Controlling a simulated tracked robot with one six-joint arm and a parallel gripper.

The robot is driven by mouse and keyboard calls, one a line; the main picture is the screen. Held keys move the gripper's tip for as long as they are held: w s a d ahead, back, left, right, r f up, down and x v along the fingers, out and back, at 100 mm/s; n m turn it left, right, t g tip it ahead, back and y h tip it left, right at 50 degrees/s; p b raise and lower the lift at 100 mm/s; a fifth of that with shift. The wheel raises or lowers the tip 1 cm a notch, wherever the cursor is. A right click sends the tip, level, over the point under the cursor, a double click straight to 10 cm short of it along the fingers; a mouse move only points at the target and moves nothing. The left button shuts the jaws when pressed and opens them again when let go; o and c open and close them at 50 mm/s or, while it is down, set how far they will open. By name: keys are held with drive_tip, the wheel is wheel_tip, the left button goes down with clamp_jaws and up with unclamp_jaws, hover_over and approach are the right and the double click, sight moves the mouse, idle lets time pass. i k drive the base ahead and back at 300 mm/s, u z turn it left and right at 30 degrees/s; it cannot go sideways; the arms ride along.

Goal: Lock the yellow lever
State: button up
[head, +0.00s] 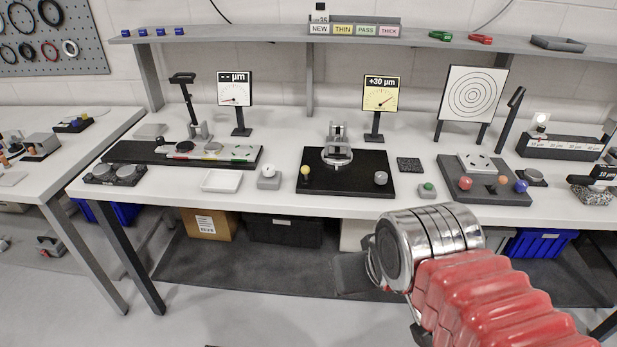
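A small yellow ball knob (305,170), which looks like the end of the yellow lever, sits at the left front of a black base plate (345,186) on the bench. The lever's arm is too small to make out. A metal fixture (337,150) with a round ring stands in the middle of that plate. A grey round knob (381,178) is at its right. My arm comes in from the lower right, below and in front of the bench. My gripper (352,272) seems to be the dark part at its left end, apart from the plate; its fingers cannot be made out.
A gauge reading "+30 µm" (381,94) stands behind the plate. A grey knob on a white block (269,178) is to its left and a green button (427,190) to its right. A grey board with coloured balls (482,190) lies further right. A shelf (250,34) runs above.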

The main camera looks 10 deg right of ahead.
sight(305, 170)
drive_tip(key=u, duration=0.15)
drive_tip(key=i, duration=0.8)
drive_tip(key=u, duration=2.5)
